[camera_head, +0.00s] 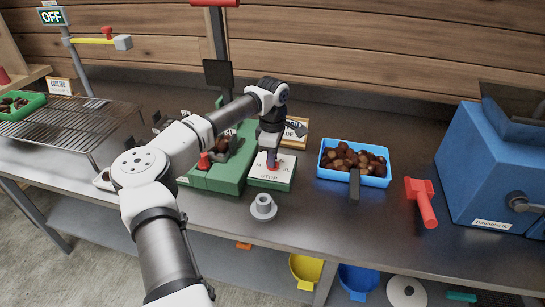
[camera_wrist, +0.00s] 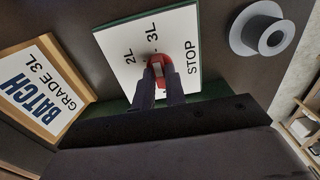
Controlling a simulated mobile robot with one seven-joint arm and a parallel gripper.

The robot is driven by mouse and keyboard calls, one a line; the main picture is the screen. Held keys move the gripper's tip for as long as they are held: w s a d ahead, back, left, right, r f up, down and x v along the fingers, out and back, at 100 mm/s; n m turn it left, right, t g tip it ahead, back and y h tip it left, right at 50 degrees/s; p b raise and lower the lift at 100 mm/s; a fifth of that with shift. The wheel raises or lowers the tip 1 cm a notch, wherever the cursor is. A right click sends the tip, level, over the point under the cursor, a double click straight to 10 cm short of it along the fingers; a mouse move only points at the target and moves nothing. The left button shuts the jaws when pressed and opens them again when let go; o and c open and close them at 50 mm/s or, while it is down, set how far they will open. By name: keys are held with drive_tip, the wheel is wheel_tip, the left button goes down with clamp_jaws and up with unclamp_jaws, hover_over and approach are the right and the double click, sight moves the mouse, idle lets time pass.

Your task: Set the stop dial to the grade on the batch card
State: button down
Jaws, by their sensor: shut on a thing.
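The stop dial is a small red knob (camera_wrist: 153,60) on a white plate (camera_wrist: 182,40) printed 2L, 3L and STOP. In the head view the plate (camera_head: 284,167) sits on a green block, with the knob mostly hidden by my gripper (camera_head: 269,160). In the wrist view my gripper (camera_wrist: 160,76) is shut on the red knob, a finger on each side. Where the knob's mark points is not clear, as the fingers cover part of it. The batch card (camera_wrist: 40,92) reads BATCH GRADE 3L in a wooden frame; it stands behind the dial in the head view (camera_head: 297,133), partly covered by my arm.
A grey flanged piece (camera_head: 263,208) stands just in front of the dial. A green machine (camera_head: 222,175) adjoins the dial's left. To the right are a blue crate (camera_head: 352,179) of chestnuts, a red-handled tool (camera_head: 422,200) and a blue machine (camera_head: 490,170). A wire rack (camera_head: 75,125) is at left.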

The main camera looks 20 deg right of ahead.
idle(0.4)
drive_tip(key=c, duration=1.4)
unclamp_jaws()
drive_tip(key=shift+c, duration=0.2)
drive_tip(key=shift+r, duration=0.15)
wheel_tip(320, 180, up, 14)
drive_tip(key=b, duration=0.2)
drive_tip(key=shift+d+f, duration=0.1)
drive_tip(key=shift+f, duration=0.1)
